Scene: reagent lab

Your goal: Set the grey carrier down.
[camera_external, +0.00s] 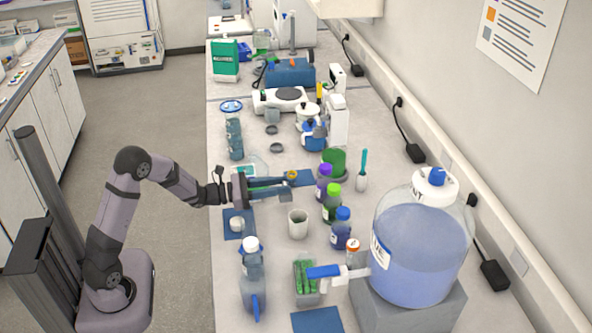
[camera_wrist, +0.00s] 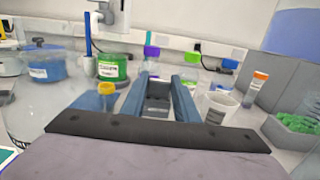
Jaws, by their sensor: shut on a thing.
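The grey carrier (camera_wrist: 157,101) shows in the wrist view as a small dark-grey box shape between the two blue-grey fingers of my gripper (camera_wrist: 159,84). The fingers are shut on it, one along each side. In the external view my gripper (camera_external: 280,187) reaches level over the bench, pointing right. The carrier is hard to make out there among the fingers. I cannot tell how far its underside is from the bench.
A yellow-capped vial (camera_wrist: 107,90) stands just left of the fingers, near a blue mat (camera_external: 302,180). Purple-, green- and blue-capped bottles (camera_external: 341,228) stand to the right. A white beaker (camera_external: 298,224) stands nearer the camera. Another blue mat (camera_external: 232,234) holds a small white item.

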